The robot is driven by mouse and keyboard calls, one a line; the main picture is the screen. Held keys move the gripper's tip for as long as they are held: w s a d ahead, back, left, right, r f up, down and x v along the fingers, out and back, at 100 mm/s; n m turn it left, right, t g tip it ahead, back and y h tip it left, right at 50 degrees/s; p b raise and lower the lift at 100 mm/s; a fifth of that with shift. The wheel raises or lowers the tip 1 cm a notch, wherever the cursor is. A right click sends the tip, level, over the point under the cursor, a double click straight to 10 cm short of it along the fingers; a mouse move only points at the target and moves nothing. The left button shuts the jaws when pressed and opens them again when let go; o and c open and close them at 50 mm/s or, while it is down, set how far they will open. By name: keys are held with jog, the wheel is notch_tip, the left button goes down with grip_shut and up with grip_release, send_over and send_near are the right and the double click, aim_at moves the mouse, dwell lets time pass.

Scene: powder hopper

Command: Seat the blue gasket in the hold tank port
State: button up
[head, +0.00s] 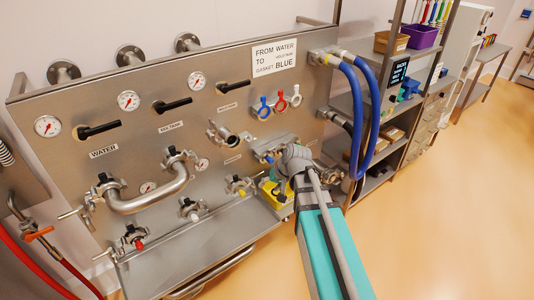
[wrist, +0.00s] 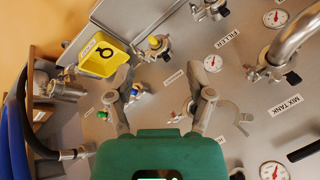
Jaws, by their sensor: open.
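A blue ring with a tab (head: 262,107) hangs on the panel at the left of a row with a red and a white one; I take it for a blue gasket. My gripper (head: 277,157) is in front of the panel, lower right of that row. In the wrist view my gripper (wrist: 162,104) has its two fingers apart, with nothing clearly held. A small blue part (wrist: 137,91) shows beside the left finger; whether it is a gasket in a port is unclear. I cannot read a hold tank label.
A yellow tray (wrist: 110,44) holds a black ring; it also shows below my gripper (head: 272,196). A port with a yellow part (wrist: 155,45) is beside it. A bent steel pipe (head: 155,201) juts from the panel. Blue hoses (head: 373,115) hang at right. The floor at right is clear.

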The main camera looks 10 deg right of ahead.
jog(key=s+d+f+g+h, duration=0.1)
jog(key=s+d+h, duration=0.1)
jog(key=s, duration=0.4)
jog(key=s+d+f+n+g+h+b, duration=0.1)
jog(key=s+d+f+g+h, duration=0.1)
jog(key=s, duration=0.4)
jog(key=shift+s+f, duration=0.15)
jog(key=shift+f, duration=0.1)
jog(key=shift+a, duration=0.1)
jog(key=shift+c, duration=0.8)
